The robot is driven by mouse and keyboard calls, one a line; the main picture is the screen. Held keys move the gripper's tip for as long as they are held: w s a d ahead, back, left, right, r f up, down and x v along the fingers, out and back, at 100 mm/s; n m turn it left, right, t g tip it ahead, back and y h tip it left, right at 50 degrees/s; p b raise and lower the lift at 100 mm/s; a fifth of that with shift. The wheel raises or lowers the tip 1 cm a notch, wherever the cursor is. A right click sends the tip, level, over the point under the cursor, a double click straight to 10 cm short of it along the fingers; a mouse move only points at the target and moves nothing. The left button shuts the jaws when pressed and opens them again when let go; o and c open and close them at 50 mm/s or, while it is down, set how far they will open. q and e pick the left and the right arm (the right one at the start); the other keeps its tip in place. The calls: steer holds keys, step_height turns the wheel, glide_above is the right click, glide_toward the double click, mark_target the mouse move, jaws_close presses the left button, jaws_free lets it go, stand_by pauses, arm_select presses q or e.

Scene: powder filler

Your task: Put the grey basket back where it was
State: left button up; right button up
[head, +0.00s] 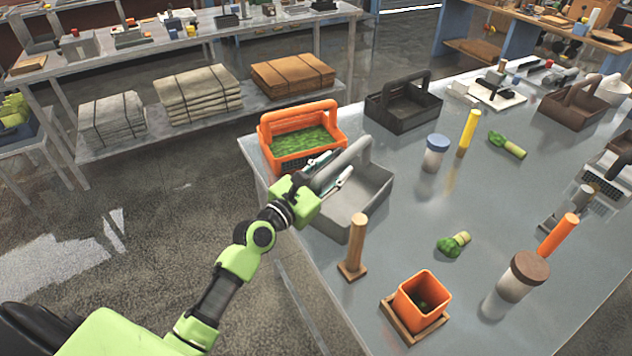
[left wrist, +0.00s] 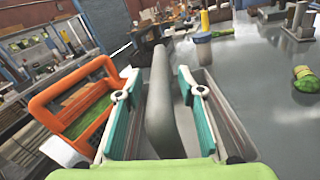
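The grey basket (head: 350,208) stands on the near left part of the grey table, with its arched handle (head: 343,163) upright. My left gripper (head: 325,172) is at this handle, coming in from the left. In the left wrist view the two teal-lined fingers of the gripper (left wrist: 160,105) stand wide apart. The grey handle (left wrist: 161,100) rises between them, with a gap visible on the right side and a smaller one on the left. The basket's interior looks empty in the head view. My right gripper is not in view.
An orange basket (head: 270,140) with green contents stands close behind the grey one. A dark basket (head: 385,115) is further back. A wooden post (head: 357,240) stands just in front, near an orange square cup (head: 422,300). A blue-lidded jar (head: 433,155) is to the right. The table middle is fairly clear.

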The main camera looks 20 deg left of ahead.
mark_target(312, 185)
arm_select(q)
steer(key=b+v, duration=0.1)
steer(key=v, duration=0.7)
steer(key=shift+s+a, duration=0.1)
steer(key=shift+s, duration=0.2)
steer(key=shift+s+a, duration=0.2)
steer(key=shift+s, duration=0.45)
